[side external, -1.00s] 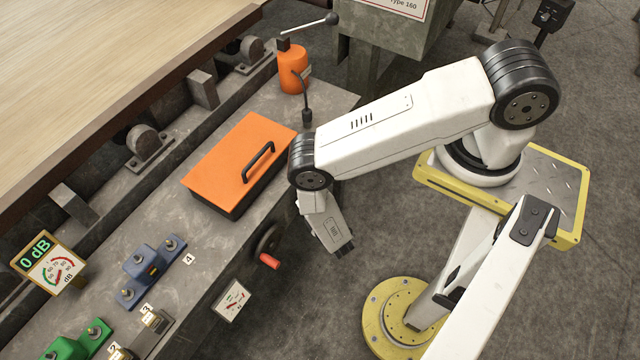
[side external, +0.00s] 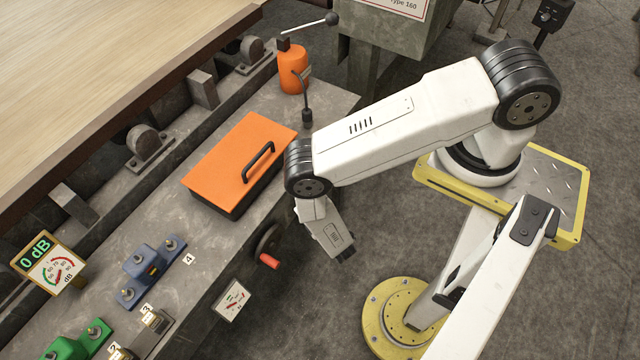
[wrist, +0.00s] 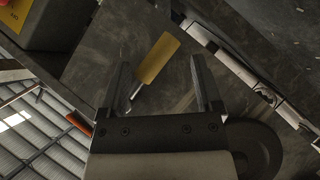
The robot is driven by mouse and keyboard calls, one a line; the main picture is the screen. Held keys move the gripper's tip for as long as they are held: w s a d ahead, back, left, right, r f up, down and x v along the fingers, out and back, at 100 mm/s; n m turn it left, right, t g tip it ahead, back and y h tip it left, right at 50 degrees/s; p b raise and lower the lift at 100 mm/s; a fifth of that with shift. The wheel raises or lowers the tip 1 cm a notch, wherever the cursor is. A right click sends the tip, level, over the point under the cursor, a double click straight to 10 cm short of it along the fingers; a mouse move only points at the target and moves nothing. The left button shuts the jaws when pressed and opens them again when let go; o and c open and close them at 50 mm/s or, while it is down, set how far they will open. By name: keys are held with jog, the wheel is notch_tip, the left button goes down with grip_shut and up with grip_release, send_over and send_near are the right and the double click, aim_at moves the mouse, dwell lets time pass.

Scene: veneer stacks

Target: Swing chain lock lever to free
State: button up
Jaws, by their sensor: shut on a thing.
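The chain lock lever (wrist: 160,56) shows in the wrist view as a yellow grip on a thin metal rod. It lies slanted between the two dark fingers of my gripper (wrist: 160,80). My gripper is shut on it, though the exact contact is hard to see in the dim picture. In the side view the end of my gripper (side external: 345,256) points down and right, beyond the bench's front edge. The lever cannot be made out in that view.
The bench holds an orange-lidded box (side external: 235,160), an orange bottle-shaped jack (side external: 292,72), a blue block (side external: 148,272) and a green block (side external: 80,343). A red-handled crank (side external: 269,261) and a gauge (side external: 232,300) sit at the bench front. A display (side external: 48,262) reads 0 dB.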

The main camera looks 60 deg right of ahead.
jog(key=shift+v, duration=2.6)
jog(key=shift+w, duration=0.15)
jog(key=w+d+r+m+g+h, duration=0.25)
jog(key=d+r+m+g, duration=0.2)
jog(key=d+r, duration=0.4)
jog(key=w+a+r+y, duration=0.1)
jog(key=w+r, duration=0.1)
jog(key=r, duration=0.1)
jog(key=w+a+r+y, duration=0.2)
jog(key=r, duration=0.1)
jog(key=w+a+r+m+g+y, duration=0.1)
jog(key=w+a+r, duration=0.1)
jog(key=w+r, duration=0.1)
jog(key=shift+r, duration=0.35)
notch_tip(320, 180, up, 17)
jog(key=a+g+y, duration=0.1)
jog(key=a+y, duration=0.1)
jog(key=y, duration=0.3)
jog(key=s+d+r+n+g, duration=0.1)
jog(key=s+d+r, duration=0.3)
jog(key=s+r, duration=0.3)
jog(key=shift+s+r+g, duration=0.3)
jog(key=shift+r+g, duration=0.05)
jog(key=shift+r, duration=0.2)
